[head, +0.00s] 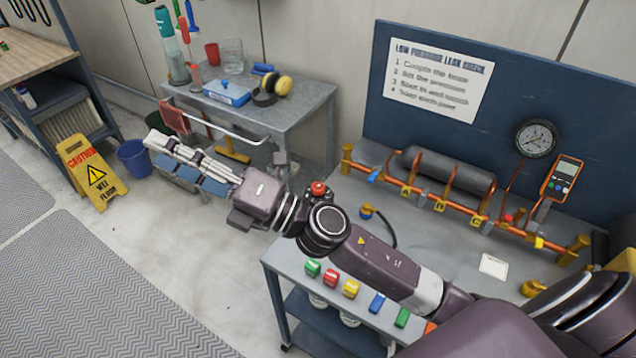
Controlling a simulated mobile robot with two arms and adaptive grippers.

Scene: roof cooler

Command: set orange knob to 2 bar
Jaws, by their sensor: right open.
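An orange piece (430,327) shows at the front edge of the bench, partly hidden by my right arm; I cannot tell whether it is the knob. A round pressure gauge (536,138) is mounted on the blue panel at the right; its reading is too small to tell. Copper pipes (455,207) with tags A, B and C run along the back of the bench. My right gripper (172,154) is open and empty, stretched out left beyond the bench, well away from the gauge and pipes. My left gripper is not in view.
My right arm crosses over the bench (455,262). A red-topped knob (318,188) stands just behind it. An orange handheld meter (561,178) is beside the gauge. A grey side table (300,100) with tools stands behind my gripper. A yellow wet-floor sign (92,173) stands left.

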